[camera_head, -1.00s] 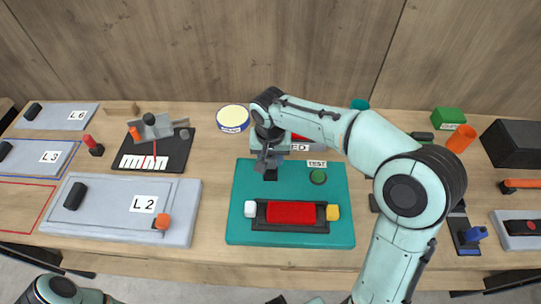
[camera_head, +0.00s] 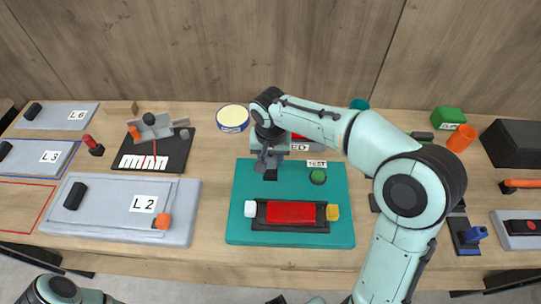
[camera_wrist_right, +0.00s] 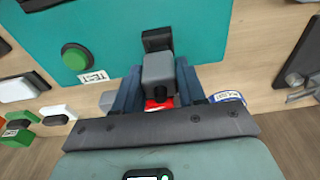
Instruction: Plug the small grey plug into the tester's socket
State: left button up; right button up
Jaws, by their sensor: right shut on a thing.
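The tester is a teal board (camera_head: 240,190) on the bench, with a black socket (camera_head: 270,178) near its back left. The socket also shows in the wrist view (camera_wrist_right: 156,40). My right gripper (camera_head: 267,164) is low at the back of the socket. In the wrist view its blue fingers (camera_wrist_right: 160,88) are shut on the small grey plug (camera_wrist_right: 158,68). The plug's front end lies right against the socket in that view; I cannot tell whether it is inside. My left arm shows only at the bottom left edge; its gripper is out of view.
The tester carries a green button (camera_head: 318,177), a TEST label and a red block (camera_head: 291,212) in a black holder. A round yellow-topped tin (camera_head: 232,118) stands behind left. The grey L2 panel (camera_head: 120,225) lies left, with bare bench between.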

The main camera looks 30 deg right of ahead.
aim_at(271, 164)
pick_arm(q)
jog(key=shift+s+f+b, duration=0.35)
jog(key=shift+f+b, duration=0.15)
jog(key=shift+f, duration=0.15)
jog(key=shift+s+f+b, duration=0.3)
jog(key=shift+f+b, duration=0.2)
jog(key=shift+f, duration=0.1)
pick_arm(e)
jog(key=shift+f, duration=1.65)
jog(key=o, duration=1.1)
jog(key=shift+o, duration=0.2)
pick_arm(q)
jog(key=shift+w+r+p, duration=0.3)
jog(key=shift+r+p, duration=0.15)
jog(key=shift+r, duration=0.1)
jog(key=shift+w+r+p, duration=0.3)
jog(key=shift+r+p, duration=0.15)
jog(key=shift+r, duration=0.1)
pick_arm(e)
notch_tip(271, 164, up, 13)
jog(key=s, duration=0.1)
jog(key=shift+s+a+r, duration=0.2)
jog(key=shift+a, duration=0.25)
